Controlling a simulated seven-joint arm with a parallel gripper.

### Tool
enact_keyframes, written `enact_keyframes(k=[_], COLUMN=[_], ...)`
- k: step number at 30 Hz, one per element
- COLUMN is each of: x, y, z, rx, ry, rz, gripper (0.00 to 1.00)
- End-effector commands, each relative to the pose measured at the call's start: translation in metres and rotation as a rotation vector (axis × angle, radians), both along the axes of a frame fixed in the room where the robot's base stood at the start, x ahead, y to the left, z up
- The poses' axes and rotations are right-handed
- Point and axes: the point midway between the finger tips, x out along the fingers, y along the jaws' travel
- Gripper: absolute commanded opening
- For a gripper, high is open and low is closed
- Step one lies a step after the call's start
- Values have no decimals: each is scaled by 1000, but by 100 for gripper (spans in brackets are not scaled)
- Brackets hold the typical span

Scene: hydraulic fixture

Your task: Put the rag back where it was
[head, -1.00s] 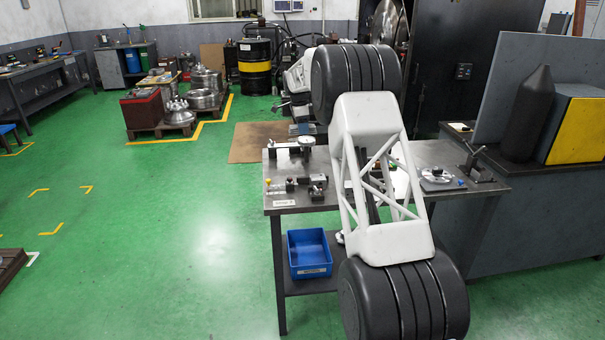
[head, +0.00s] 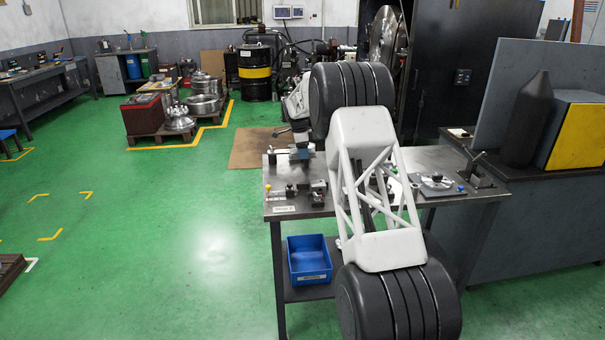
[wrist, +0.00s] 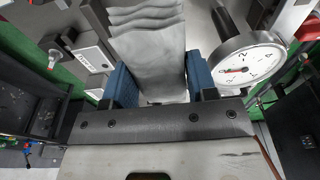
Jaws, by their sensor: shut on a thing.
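The rag (wrist: 148,62) is a folded grey cloth in the wrist view. It lies between the two blue fingers of my gripper (wrist: 160,85), which are shut on it. In the head view my gripper (head: 302,152) is low over the back left corner of the workbench (head: 345,208). I cannot make out the rag in the head view. In the wrist view a round white dial gauge (wrist: 244,68) is close to the right of the rag. I cannot tell whether the rag touches the bench top.
Small fixture parts (head: 305,189) lie on the bench in front of my gripper. A flanged metal part (head: 435,183) is on the bench's right side. A blue bin (head: 309,260) sits on the lower shelf. My arm hides the bench's middle.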

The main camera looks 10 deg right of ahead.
Motion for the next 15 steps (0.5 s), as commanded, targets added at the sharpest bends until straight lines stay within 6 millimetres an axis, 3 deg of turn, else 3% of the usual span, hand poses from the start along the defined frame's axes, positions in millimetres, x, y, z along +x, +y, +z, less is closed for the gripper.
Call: enact_keyframes(k=[3,9,15], x=[0,0,0], y=[0,0,0], z=[-24,-51,-60], rx=[0,0,0], ry=[2,0,-1], rz=[0,1,1], gripper=[26,26,26])
